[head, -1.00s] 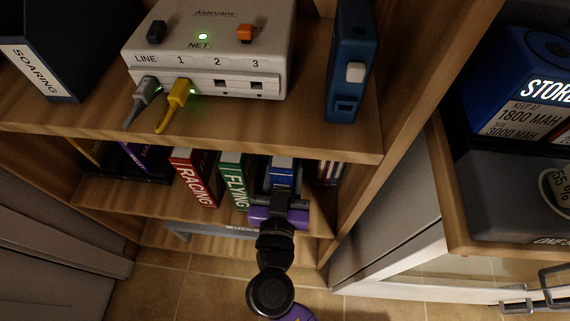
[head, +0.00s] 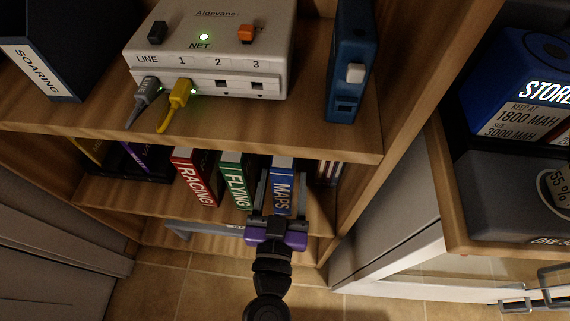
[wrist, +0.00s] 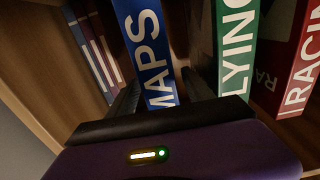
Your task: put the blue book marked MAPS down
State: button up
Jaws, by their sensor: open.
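The blue book marked MAPS (head: 282,190) stands upright on the lower shelf, just right of the green FLYING book (head: 234,180). It also shows in the wrist view (wrist: 148,45), its spine facing me. My gripper (head: 277,205) is open in front of the MAPS book, with one finger on each side of its spine. In the wrist view the dark fingers (wrist: 163,92) reach toward the lower part of the spine. Whether either finger touches the book I cannot tell. The book's far end is hidden under the upper shelf.
A red RACING book (head: 195,178) stands left of FLYING, with dark books farther left. Thin books (wrist: 95,50) stand beside MAPS near the side wall. The upper shelf (head: 300,135) overhangs, holding a white network box (head: 210,55) and a blue device (head: 350,70).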

jog(key=s, duration=0.8)
jog(key=shift+a, duration=0.15)
